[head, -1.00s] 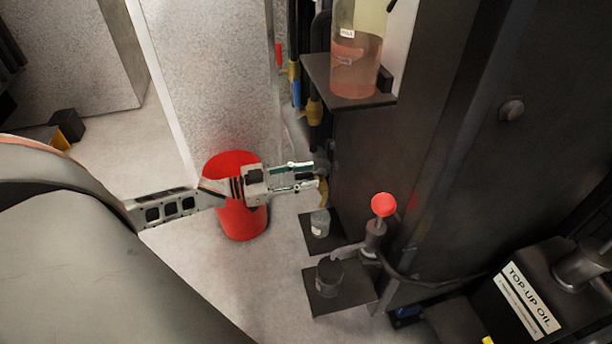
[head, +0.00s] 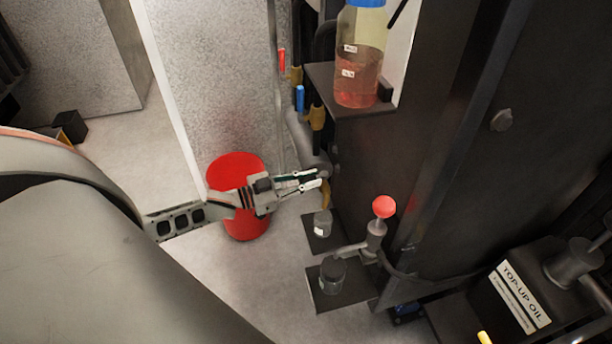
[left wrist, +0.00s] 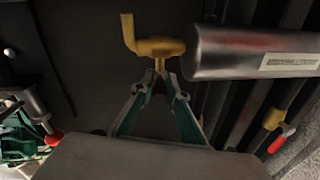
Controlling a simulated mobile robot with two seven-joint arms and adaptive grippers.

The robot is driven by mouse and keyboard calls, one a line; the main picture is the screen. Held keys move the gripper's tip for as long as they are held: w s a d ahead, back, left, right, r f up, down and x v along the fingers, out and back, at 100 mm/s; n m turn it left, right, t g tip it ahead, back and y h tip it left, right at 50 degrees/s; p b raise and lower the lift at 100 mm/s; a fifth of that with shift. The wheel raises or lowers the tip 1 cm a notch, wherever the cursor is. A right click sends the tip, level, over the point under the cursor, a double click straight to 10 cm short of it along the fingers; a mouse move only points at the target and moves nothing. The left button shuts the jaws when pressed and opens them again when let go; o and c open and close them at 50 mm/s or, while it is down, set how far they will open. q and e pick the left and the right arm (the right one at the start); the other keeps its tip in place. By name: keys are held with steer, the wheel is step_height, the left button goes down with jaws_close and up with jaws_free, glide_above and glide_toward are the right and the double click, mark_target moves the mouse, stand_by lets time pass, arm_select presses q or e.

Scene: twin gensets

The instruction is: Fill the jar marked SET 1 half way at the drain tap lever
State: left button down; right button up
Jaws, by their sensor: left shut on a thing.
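A brass-yellow drain tap (head: 325,194) sits on the dark cabinet's side, its bent spout pointing down. It also shows in the left wrist view (left wrist: 152,45), with a short lever stem below its body. My left gripper (head: 318,181) is shut on that stem; its fingertips meet around it in the left wrist view (left wrist: 160,80). A small jar with a pale label (head: 322,223) stands on a dark shelf below the spout. A second jar (head: 332,276) stands on a nearer shelf below a red-knobbed valve (head: 382,208). Neither label is readable and the jars' fill cannot be told. My right gripper is not in view.
A red bucket (head: 236,170) stands on the floor behind my left gripper. A large bottle of reddish liquid (head: 358,75) stands on an upper shelf. Pipes with blue and red handles (head: 299,98) run behind it. A TOP-UP OIL box (head: 520,300) is at the lower right.

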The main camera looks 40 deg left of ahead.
arm_select(q)
steer(key=n+y+p, duration=0.1)
steer(key=d+n+t+y+p, duration=0.1)
steer(key=y+p, duration=0.1)
steer(key=shift+s+r+t, duration=0.2)
steer(key=shift+r+t, duration=0.1)
steer(key=shift+r, duration=0.05)
steer(key=n+y+p, duration=0.1)
steer(key=y, duration=0.1)
steer(key=d+n+t+y+p, duration=0.1)
steer(key=y, duration=0.1)
steer(key=n+y+p, duration=0.1)
steer(key=n, duration=0.1)
steer(key=shift+s+d+f+y, duration=0.15)
steer(key=shift+s+f+y, duration=0.05)
steer(key=shift+f+y, duration=0.2)
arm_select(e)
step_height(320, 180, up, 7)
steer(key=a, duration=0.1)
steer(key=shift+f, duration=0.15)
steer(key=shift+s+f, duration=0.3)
arm_select(q)
steer(key=c, duration=2)
jaws_free()
steer(key=shift+o, duration=0.2)
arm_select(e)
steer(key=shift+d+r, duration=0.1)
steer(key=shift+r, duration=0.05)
